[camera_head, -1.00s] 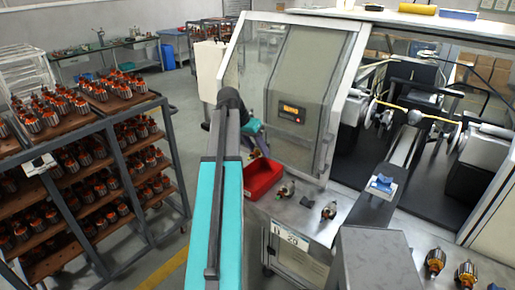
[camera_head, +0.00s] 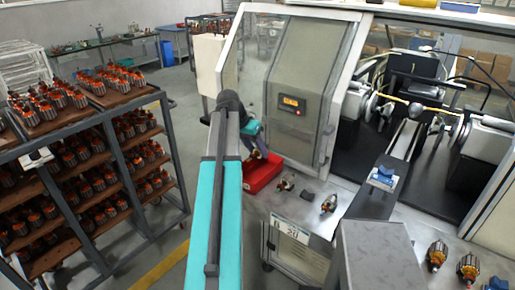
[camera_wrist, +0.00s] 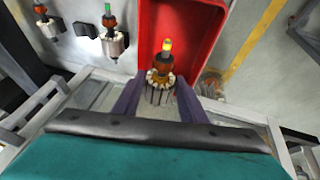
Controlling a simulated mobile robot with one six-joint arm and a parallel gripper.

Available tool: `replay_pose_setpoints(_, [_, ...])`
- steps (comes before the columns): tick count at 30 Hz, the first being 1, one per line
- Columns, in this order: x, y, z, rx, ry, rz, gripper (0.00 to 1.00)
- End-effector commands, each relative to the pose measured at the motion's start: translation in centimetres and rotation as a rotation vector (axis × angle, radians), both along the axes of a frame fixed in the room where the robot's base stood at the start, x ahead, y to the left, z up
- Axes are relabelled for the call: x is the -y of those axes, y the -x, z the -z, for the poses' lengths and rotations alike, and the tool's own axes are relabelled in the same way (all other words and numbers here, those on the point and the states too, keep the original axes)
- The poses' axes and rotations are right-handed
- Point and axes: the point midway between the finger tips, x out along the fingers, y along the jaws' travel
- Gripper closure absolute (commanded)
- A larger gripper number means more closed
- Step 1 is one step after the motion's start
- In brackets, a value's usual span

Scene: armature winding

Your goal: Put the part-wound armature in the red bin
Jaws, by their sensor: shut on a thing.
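My gripper (camera_wrist: 160,88) is shut on an armature (camera_wrist: 159,77), with a purple finger on each side of it. The armature has an orange-brown collar, a pale ribbed body and a shaft with a yellow tip; its lower end is hard to make out. The red bin (camera_wrist: 207,20) lies behind the armature in the wrist view, and the armature's top overlaps the bin's interior. In the head view the red bin (camera_head: 266,176) sits at the bench's left corner, partly covered by my arm and gripper. I cannot tell the armature's height above the bin floor.
More stand at the lower right (camera_head: 437,255). A full armature rack (camera_head: 150,220) is at left. A machine cabinet (camera_head: 300,90) stands behind the bin.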

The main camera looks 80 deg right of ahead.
Motion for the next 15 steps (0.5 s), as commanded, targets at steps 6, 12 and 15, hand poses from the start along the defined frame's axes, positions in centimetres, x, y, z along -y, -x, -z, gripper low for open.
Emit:
replay_pose_setpoints(6, [0.0, 0.0, 1.6, -0.001, 0.000, 0.000, 0.93])
replay_pose_setpoints(12, [0.0, 0.0, 2.9, -0.001, 0.000, 0.000, 0.93])
replay_pose_setpoints(15, [0.0, 0.0, 3.4, -0.001, 0.000, 0.000, 0.93])
